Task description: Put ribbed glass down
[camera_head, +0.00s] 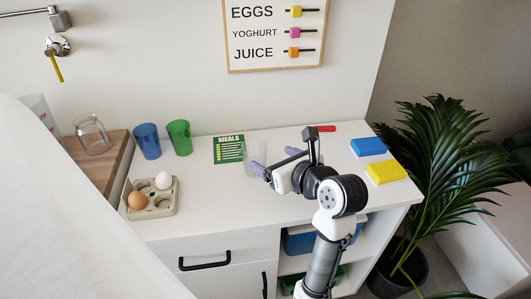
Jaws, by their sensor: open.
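A faint clear glass (251,152), which looks like the ribbed glass, stands upright on the white counter beside the green meals card. Its ribs are too small to make out. My gripper (274,158) is open, with its purple-grey fingertips spread apart, just right of the glass. One fingertip overlaps the glass's lower right side in the picture; I cannot tell whether they touch. Another clear glass (92,134) stands on the wooden board at the far left.
A blue cup (147,141) and a green cup (179,138) stand at the back left. An egg tray (158,207) sits at the front left. Blue (368,147) and yellow (386,172) blocks lie at the right. The counter's middle front is clear.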

